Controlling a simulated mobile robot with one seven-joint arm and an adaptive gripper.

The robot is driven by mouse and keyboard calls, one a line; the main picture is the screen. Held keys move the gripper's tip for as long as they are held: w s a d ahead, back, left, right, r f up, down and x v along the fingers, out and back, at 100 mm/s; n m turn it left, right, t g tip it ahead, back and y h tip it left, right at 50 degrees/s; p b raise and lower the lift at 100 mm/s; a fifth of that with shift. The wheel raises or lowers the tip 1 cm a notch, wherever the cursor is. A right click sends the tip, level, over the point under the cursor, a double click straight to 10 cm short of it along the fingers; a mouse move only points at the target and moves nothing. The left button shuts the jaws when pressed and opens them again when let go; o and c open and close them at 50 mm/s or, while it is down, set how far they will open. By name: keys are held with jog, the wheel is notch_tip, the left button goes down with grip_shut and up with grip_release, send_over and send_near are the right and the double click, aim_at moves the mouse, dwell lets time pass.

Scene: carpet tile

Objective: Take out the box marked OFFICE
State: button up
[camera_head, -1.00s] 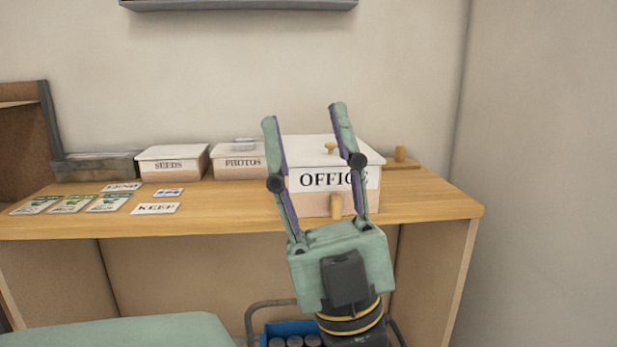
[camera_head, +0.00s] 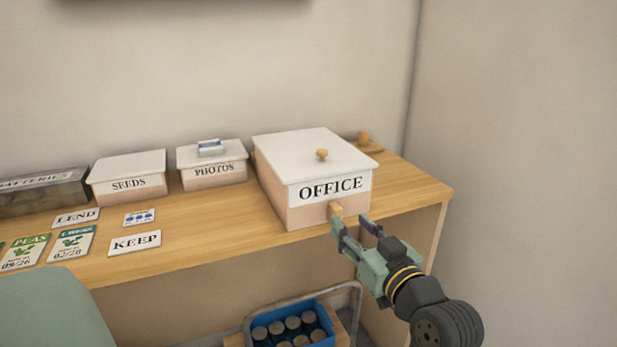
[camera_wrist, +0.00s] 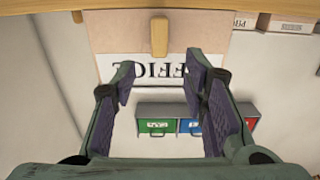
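The box marked OFFICE (camera_head: 297,215) stands on the right part of the wooden desk, pale pinkish with a white lid and a round knob (camera_head: 322,155) on top. A light wooden handle (camera_head: 335,209) sticks out low on its front. My gripper (camera_head: 352,221) is open and empty in front of the box, its fingertips close to the handle. In the wrist view my gripper (camera_wrist: 159,68) is spread, with the handle (camera_wrist: 159,37) just beyond the tips and the OFFICE label (camera_wrist: 147,68) upside down. I cannot tell whether a fingertip touches the handle.
A KEEP card (camera_head: 134,243) and seed packets lie in front. A blue crate of jars (camera_head: 290,329) sits below. The wall is close on the right.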

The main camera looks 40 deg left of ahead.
aim_at(339, 210)
jog(key=shift+x, duration=0.8)
jog(key=p+x, duration=0.2)
jog(key=x, duration=0.2)
jog(key=shift+w+a+r, duration=0.1)
jog(key=shift+a, duration=0.05)
jog(key=shift+w+a, duration=0.25)
jog(key=shift+a, duration=0.15)
jog(key=shift+c, duration=0.6)
grip_shut()
